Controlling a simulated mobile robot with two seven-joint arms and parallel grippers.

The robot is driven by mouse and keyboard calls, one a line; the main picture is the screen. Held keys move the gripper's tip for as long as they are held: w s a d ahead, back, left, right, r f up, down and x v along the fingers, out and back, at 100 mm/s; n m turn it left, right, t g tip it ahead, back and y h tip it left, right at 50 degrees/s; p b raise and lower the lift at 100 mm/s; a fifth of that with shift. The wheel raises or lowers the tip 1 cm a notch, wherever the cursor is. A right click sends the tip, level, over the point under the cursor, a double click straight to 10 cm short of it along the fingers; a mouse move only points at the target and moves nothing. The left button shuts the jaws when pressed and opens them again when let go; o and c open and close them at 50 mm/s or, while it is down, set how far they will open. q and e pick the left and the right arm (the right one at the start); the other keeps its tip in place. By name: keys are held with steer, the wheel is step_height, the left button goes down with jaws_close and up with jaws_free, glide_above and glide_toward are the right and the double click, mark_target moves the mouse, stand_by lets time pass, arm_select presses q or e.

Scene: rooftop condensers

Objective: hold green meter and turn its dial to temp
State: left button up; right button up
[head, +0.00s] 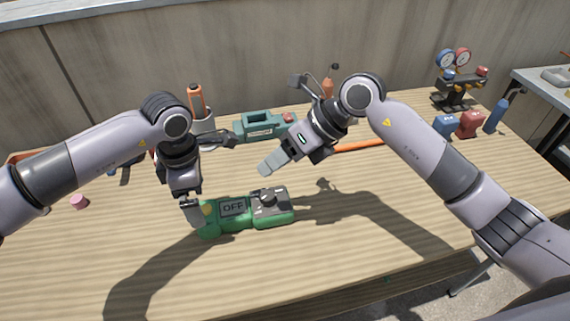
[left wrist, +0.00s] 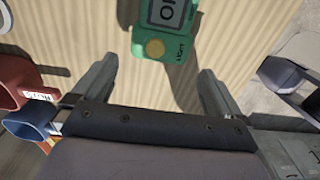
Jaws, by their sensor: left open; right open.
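The green meter (head: 213,225) lies on the wooden table in front of me, its screen (head: 234,207) reading OFF. Its dark round dial (head: 268,198) sits on a grey panel at the right end. My left gripper (head: 213,178) is open above the meter's left end, one finger close to that end; contact cannot be told. In the left wrist view the meter's end (left wrist: 152,68) with a yellow round spot shows between and beyond the two open fingers (left wrist: 157,78). My right gripper (head: 278,124) is open and empty, above and behind the dial.
A teal handled case (head: 250,131) stands behind the meter. An orange-handled tool (head: 196,97) stands in a cup (head: 205,123). A gauge set (head: 455,80), blue (head: 444,125) and red (head: 468,124) containers are at the right. A pink cylinder (head: 79,202) lies left. The table's front is clear.

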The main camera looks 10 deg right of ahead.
mark_target(230, 214)
arm_select(q)
steer(key=shift+f, duration=3.6)
arm_select(e)
steer(key=n+h, duration=0.2)
steer(key=h, duration=0.1)
steer(key=s+d+f+h, duration=0.1)
steer(key=shift+n+t+h, duration=0.3)
steer(key=shift+n+h, duration=0.1)
